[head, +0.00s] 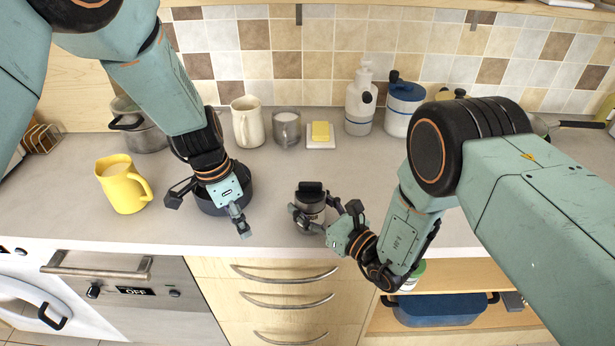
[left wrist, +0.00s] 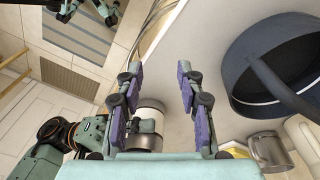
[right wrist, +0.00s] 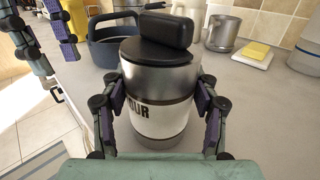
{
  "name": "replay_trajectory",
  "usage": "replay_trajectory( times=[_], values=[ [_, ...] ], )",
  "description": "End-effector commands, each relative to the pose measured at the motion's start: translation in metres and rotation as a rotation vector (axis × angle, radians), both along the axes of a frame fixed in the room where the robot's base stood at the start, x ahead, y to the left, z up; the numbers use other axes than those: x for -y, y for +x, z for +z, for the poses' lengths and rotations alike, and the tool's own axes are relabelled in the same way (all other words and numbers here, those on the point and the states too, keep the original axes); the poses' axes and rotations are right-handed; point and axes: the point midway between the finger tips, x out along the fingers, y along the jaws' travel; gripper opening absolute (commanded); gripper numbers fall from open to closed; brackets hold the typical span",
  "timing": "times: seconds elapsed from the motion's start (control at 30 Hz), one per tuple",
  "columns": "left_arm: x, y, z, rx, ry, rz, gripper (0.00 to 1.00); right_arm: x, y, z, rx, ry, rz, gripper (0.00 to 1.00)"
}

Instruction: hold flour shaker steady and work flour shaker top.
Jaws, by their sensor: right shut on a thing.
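The flour shaker (head: 311,206) stands upright on the counter near its front edge. It is a metal canister with a white label and a black top (right wrist: 160,45) with a raised black handle. My right gripper (head: 314,222) is shut around its body from the right; in the right wrist view (right wrist: 157,108) a finger lies on each side of the label. My left gripper (head: 208,217) is open and empty, to the left of the shaker and in front of the dark pan. In the left wrist view the shaker (left wrist: 150,125) shows beyond the spread fingers (left wrist: 160,85).
A dark blue pan (head: 245,190) sits just behind my left gripper. A yellow pitcher (head: 123,186) stands left. A cream jug (head: 246,121), a grey mug (head: 286,130), a butter dish (head: 321,143) and a white bottle (head: 360,100) line the back. Counter right of the shaker is clear.

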Motion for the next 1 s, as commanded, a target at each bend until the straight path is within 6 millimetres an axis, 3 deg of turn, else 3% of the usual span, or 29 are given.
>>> replay_trajectory(
  times=[0.03,0.2,0.3,0.47,0.57,0.67,1.0],
  values=[
    [0.013,0.017,0.023,0.024,-0.029,-0.069,0.38,0.0,-0.001,-0.003,-0.007,-0.003,0.001,0.23],
    [0.054,0.049,0.096,0.082,-0.133,-0.318,0.38,0.0,-0.001,-0.003,-0.007,-0.003,0.001,0.23],
    [0.074,0.057,0.131,0.113,-0.18,-0.441,0.38,0.0,-0.001,-0.003,-0.007,-0.003,0.001,0.23],
    [0.091,0.061,0.164,0.143,-0.226,-0.561,0.38,0.0,-0.002,-0.003,-0.007,-0.003,0.0,0.23],
    [0.096,0.061,0.169,0.148,-0.237,-0.589,0.38,0.0,-0.002,-0.003,-0.007,-0.003,0.0,0.23],
    [0.1,0.061,0.161,0.148,-0.238,-0.593,0.38,0.0,-0.002,-0.003,-0.007,-0.003,0.001,0.23],
    [0.123,0.06,0.104,0.146,-0.237,-0.591,0.38,0.0,-0.002,-0.003,-0.008,-0.003,0.001,0.23]
  ],
)
